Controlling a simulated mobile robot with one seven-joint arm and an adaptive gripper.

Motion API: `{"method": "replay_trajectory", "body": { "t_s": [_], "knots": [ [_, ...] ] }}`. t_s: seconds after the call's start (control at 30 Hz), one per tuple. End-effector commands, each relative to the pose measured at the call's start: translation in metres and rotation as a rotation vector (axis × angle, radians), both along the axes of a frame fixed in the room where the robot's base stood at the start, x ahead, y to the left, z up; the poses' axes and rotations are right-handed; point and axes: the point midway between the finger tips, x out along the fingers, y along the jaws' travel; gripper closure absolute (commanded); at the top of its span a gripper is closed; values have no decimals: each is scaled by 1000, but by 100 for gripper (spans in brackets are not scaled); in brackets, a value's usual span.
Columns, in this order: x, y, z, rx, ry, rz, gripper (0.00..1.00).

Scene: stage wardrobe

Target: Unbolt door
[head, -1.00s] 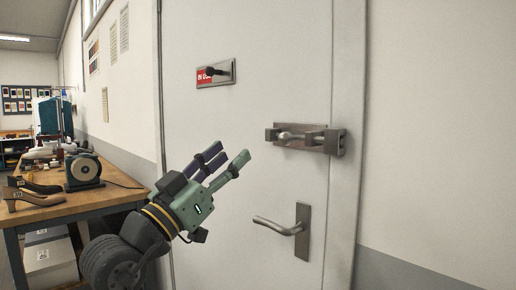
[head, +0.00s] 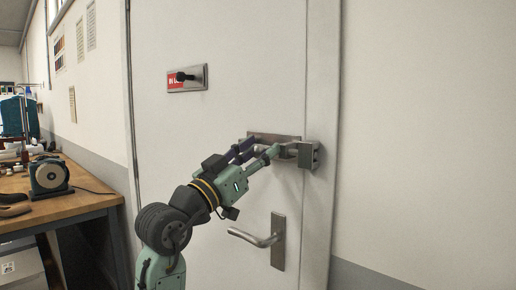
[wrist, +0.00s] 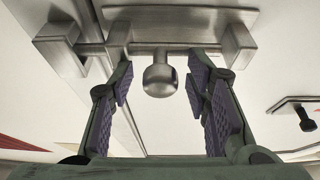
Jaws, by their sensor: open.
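A steel slide bolt is mounted on the pale door (head: 215,130), its plate (head: 258,136) partly hidden behind my fingers in the head view. In the wrist view the bolt's rod runs across the gap from its brackets to the keeper (wrist: 58,38), at the door frame. The keeper also shows in the head view (head: 308,154). The bolt's round knob (wrist: 160,78) sits between my fingers. My gripper (head: 262,149) is open at the bolt, with one purple-padded finger on each side of the knob. I see gaps between the pads and the knob.
A lever handle (head: 262,238) is below the bolt. A small red-and-grey indicator latch (head: 187,78) is higher on the door. A wooden workbench (head: 75,208) with a round grinder-like machine (head: 49,176) stands at left. The wall at right is bare.

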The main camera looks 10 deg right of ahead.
Motion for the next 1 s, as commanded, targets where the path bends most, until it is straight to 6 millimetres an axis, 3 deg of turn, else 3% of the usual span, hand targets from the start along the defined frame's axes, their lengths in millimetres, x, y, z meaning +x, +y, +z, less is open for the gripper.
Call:
{"method": "replay_trajectory", "body": {
  "t_s": [0.2, 0.83, 1.0],
  "knots": [
    [0, 0, 0, 0, 0, 0, 57],
    [0, 0, 0, 0, 0, 0, 99],
    [0, 0, 0, 0, 0, 0, 100]
  ]
}}
